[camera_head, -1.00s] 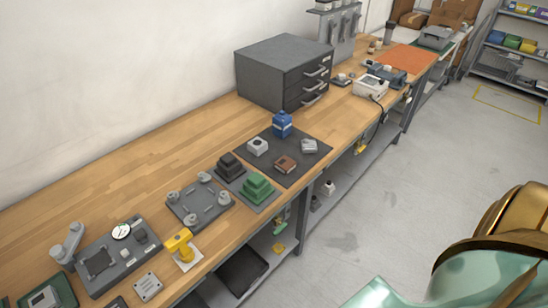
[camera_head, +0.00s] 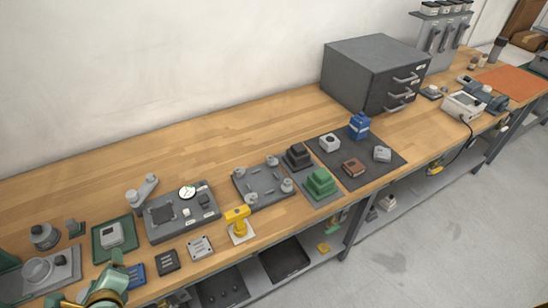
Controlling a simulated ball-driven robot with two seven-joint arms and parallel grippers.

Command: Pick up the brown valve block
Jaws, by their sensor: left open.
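The brown valve block (camera_head: 354,168) is a small, low, reddish-brown block. It lies on the dark grey mat (camera_head: 343,183) on the wooden bench, right of the middle of the head view. My left gripper (camera_head: 121,270), teal and gold, shows at the bottom left, over the front edge of the bench. It is open and far to the left of the brown block, with nothing seen between its fingers. My right gripper is out of view.
Around the brown block on the mat stand a white block (camera_head: 330,142), a blue bottle-like part (camera_head: 359,125) and a grey block (camera_head: 382,154). A green stepped block (camera_head: 320,182) stands left of it. A grey drawer cabinet (camera_head: 374,73) stands behind. The wooden bench (camera_head: 200,145) is clear along the wall.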

